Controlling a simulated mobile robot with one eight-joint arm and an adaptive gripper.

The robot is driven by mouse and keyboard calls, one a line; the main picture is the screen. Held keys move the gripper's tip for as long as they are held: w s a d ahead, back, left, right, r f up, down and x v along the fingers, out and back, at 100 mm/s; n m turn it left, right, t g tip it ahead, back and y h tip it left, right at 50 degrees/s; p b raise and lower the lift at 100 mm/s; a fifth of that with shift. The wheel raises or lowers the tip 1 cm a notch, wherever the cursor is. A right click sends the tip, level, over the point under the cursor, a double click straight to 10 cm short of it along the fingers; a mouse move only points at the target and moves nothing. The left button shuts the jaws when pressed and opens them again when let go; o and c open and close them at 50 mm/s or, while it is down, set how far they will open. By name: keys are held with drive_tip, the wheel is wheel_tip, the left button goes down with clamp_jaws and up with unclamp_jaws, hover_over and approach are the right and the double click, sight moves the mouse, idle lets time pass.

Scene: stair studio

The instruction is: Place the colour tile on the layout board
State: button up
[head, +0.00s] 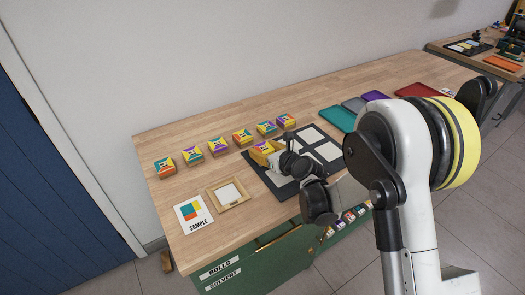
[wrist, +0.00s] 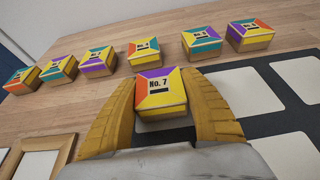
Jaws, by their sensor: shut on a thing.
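The colour tile (wrist: 160,92) is a small block with a purple, orange and yellow top marked "No. 7". My gripper (wrist: 162,108) is shut on it, with a ribbed ochre finger on each side. In the head view the tile (head: 263,147) is at the upper left corner of the layout board (head: 281,191), a dark board with white squares. The dark board (wrist: 255,127) also shows to the right of the tile in the wrist view. I cannot tell whether the tile touches the board. My gripper hides part of the board in the head view.
Several similar colour blocks (head: 219,147) stand in a row behind the board. A wooden frame with a white inset (head: 215,203) and a SAMPLE card (head: 187,213) lie at the left. Teal (head: 337,118), grey, purple and red flat trays lie at the right. Bare wood (head: 185,180) separates the row from the frame.

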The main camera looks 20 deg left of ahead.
drive_tip(key=shift+f, duration=0.1)
drive_tip(key=shift+f, duration=0.15)
drive_tip(key=o, duration=1.1)
drive_tip(key=shift+o, duration=0.2)
drive_tip(key=shift+r, duration=0.2)
drive_tip(key=shift+d+r, duration=0.15)
drive_tip(key=shift+r, duration=0.05)
drive_tip(key=p+v, duration=0.3)
drive_tip(key=v, duration=0.8)
drive_tip(key=shift+s+d+r, duration=0.1)
drive_tip(key=shift+s+d, duration=0.15)
drive_tip(key=shift+d, duration=0.05)
drive_tip(key=shift+r, duration=0.1)
